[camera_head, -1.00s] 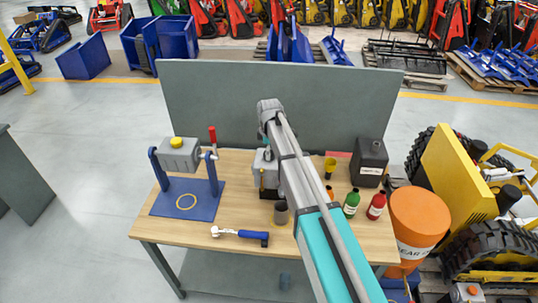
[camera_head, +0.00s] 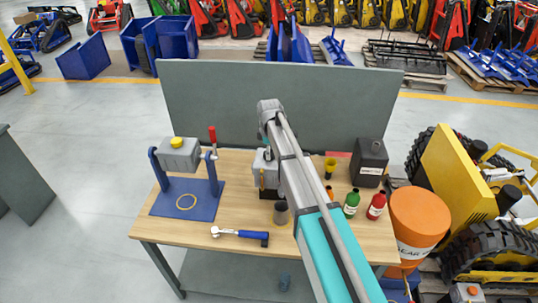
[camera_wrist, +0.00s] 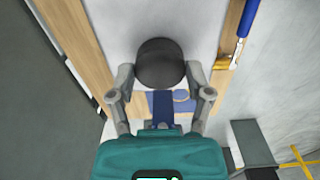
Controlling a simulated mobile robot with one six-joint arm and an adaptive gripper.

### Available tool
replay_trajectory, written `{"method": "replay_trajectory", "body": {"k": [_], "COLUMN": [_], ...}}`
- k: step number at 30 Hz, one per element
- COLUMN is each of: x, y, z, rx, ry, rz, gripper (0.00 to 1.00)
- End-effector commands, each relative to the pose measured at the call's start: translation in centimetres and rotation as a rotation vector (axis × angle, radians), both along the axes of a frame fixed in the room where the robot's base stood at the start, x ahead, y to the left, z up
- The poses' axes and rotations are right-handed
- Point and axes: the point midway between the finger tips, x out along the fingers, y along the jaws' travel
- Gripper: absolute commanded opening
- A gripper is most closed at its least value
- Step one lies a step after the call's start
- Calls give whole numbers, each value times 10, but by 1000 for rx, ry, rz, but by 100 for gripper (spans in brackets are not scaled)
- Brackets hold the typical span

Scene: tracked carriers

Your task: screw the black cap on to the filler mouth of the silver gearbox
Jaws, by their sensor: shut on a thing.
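My gripper (camera_wrist: 160,80) is shut on the black cap (camera_wrist: 160,58), with one finger on each side of it in the wrist view. A broad light grey surface (camera_wrist: 110,18), apparently the top of the silver gearbox, lies beneath the cap. In the head view the silver gearbox (camera_head: 264,164) stands mid-table, partly hidden by my arm. The filler mouth is hidden, so I cannot tell whether the cap touches it. The gripper and cap are also hidden in the head view.
A blue stand (camera_head: 208,205) at the left holds another grey gearbox (camera_head: 178,158) with a yellow cap. A blue-handled wrench (camera_head: 240,234) lies at the front. A dark cup (camera_head: 281,213), green bottle (camera_head: 351,203), red bottle (camera_head: 376,206) and black canister (camera_head: 369,162) stand around my arm. A grey panel (camera_head: 220,100) closes the back.

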Motion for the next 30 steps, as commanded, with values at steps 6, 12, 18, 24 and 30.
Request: {"method": "replay_trajectory", "body": {"k": [6, 12, 18, 24, 30], "x": [0, 0, 0, -1, -1], "y": [0, 0, 0, 0, 0], "z": [0, 0, 0, 0, 0], "rx": [0, 0, -1, -1, -1], "ry": [1, 1, 1, 1, 1], "rz": [-134, -293, -451, -609, -759], "gripper": [25, 25, 25, 25, 25]}}
